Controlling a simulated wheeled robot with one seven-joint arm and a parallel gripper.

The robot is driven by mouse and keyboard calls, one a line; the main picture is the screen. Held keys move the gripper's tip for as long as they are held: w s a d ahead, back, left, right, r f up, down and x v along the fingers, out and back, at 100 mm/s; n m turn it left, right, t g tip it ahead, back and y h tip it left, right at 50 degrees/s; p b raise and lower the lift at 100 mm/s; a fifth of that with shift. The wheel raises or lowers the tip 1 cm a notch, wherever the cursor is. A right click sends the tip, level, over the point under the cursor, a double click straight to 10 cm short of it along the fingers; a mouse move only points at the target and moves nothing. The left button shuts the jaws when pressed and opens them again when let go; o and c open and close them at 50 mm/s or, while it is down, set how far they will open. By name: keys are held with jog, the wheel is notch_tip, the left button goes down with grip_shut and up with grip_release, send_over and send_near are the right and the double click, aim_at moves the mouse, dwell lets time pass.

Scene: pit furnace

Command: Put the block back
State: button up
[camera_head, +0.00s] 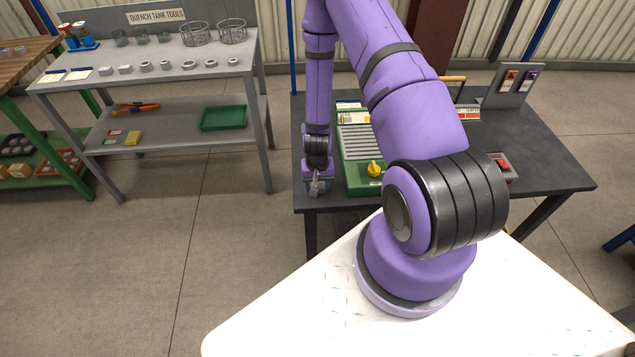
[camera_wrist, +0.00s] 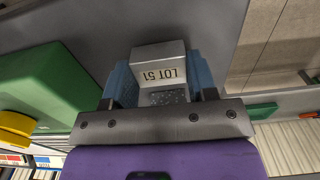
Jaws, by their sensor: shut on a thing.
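The block (camera_wrist: 158,62) is a grey metal piece marked "LOT 51", seen in the wrist view between two blue fingers. The lettering appears upside down there. My gripper (camera_head: 317,187) is shut on it. In the head view the gripper points down at the left front edge of the dark table (camera_head: 540,165), just left of the green unit. The block is too small to make out clearly in that view. I cannot tell whether it touches the tabletop.
The green unit (camera_head: 354,175) has a grey ridged top and a yellow knob (camera_head: 375,168); it stands close beside my gripper. A red-button box (camera_head: 503,166) sits to the right. A grey "Quench Tank Tools" shelf (camera_head: 150,88) stands at left, with open floor between.

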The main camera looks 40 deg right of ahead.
jog(key=o, duration=1.2)
jog(key=shift+f, duration=0.1)
notch_tip(320, 180, up, 12)
jog(key=shift+r, duration=0.2)
notch_tip(320, 180, up, 15)
jog(key=n+t, duration=0.2)
send_over(318, 185)
jog(key=w+a, duration=0.3)
jog(key=s+a+r+n+t, duration=0.1)
jog(key=a+r, duration=0.1)
jog(key=r, duration=0.5)
jog(key=s+a+r+n, duration=0.1)
jog(key=s+a+r, duration=0.1)
jog(key=r, duration=0.5)
jog(key=s+a+r+n, duration=0.1)
jog(key=s+r, duration=0.4)
jog(key=s, duration=0.1)
jog(key=s+a+r+n+t, duration=0.1)
jog(key=s+r, duration=0.5)
jog(key=s+a+r+t, duration=0.1)
jog(key=s+a+r, duration=0.1)
jog(key=s+r, duration=0.4)
jog(key=shift+s+n, duration=0.2)
jog(key=shift+n, duration=0.2)
